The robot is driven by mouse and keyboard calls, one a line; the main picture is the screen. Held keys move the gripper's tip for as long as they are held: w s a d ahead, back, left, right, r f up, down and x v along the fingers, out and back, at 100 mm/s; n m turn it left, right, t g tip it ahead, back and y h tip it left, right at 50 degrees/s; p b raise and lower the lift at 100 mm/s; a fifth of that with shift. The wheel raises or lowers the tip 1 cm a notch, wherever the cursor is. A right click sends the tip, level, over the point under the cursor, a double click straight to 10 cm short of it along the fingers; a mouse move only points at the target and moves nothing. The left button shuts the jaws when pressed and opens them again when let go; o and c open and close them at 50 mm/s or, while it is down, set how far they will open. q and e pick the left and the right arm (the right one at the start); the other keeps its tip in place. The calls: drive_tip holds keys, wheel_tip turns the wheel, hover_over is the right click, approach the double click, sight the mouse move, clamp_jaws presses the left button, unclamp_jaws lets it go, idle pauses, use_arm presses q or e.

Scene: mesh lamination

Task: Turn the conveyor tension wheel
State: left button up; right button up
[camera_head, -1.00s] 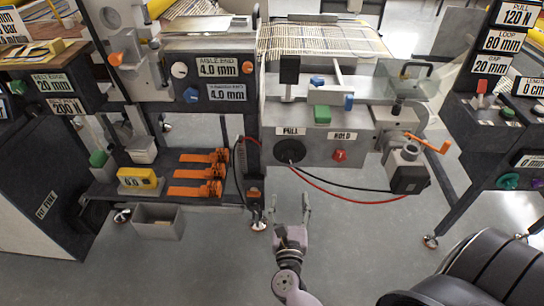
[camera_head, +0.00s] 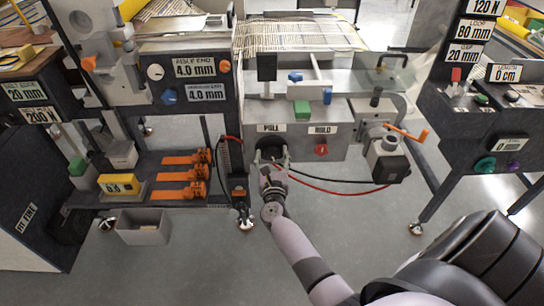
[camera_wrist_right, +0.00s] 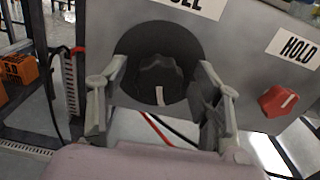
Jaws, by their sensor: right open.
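A round black wheel with a raised grip and a white mark (camera_wrist_right: 160,68) sits on the grey machine panel under the PULL label (camera_head: 271,128). The white mark points downward in the right wrist view. My right gripper (camera_head: 271,155) is open in front of this wheel. In the right wrist view its two fingers (camera_wrist_right: 162,72) stand on the left and right of the raised grip, apart from it. In the head view the gripper partly covers the wheel. My left gripper is not in view.
A red HOLD knob (camera_head: 321,150) is on the same panel to the right. An orange-handled crank (camera_head: 408,133) stands further right. Red and black cables (camera_head: 340,189) hang below the panel. Orange clamps (camera_head: 188,175) are on the left shelf. A grey bin (camera_head: 143,228) is on the floor.

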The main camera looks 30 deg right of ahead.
drive_tip(key=shift+w+d, duration=0.1)
drive_tip(key=shift+w, duration=0.05)
drive_tip(key=shift+c, duration=0.3)
drive_tip(key=c, duration=1.1)
